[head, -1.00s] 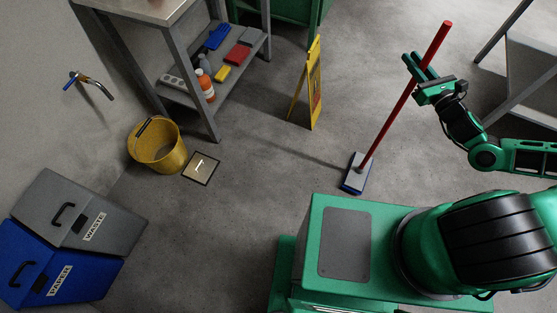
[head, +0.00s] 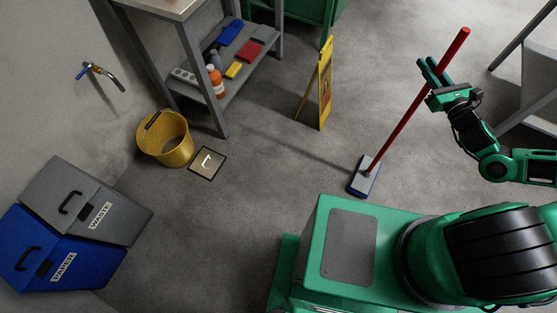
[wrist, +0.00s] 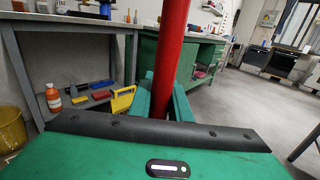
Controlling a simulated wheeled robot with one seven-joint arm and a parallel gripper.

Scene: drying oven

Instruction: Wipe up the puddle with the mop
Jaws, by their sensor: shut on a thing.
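The mop (head: 412,103) has a red handle and a grey and blue head (head: 364,177) that rests on the floor right of centre in the head view. The handle leans up to the right. My gripper (head: 431,76) is shut on the handle in its upper part. In the wrist view the red handle (wrist: 172,60) stands between the two green fingers. I cannot make out a distinct puddle on the grey floor in either view.
A yellow folding sign (head: 324,85) stands left of the mop. Grey and blue bins (head: 60,250) are at the lower left. A shelved bench (head: 215,115) holds bottles. Open floor lies between drain and mop.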

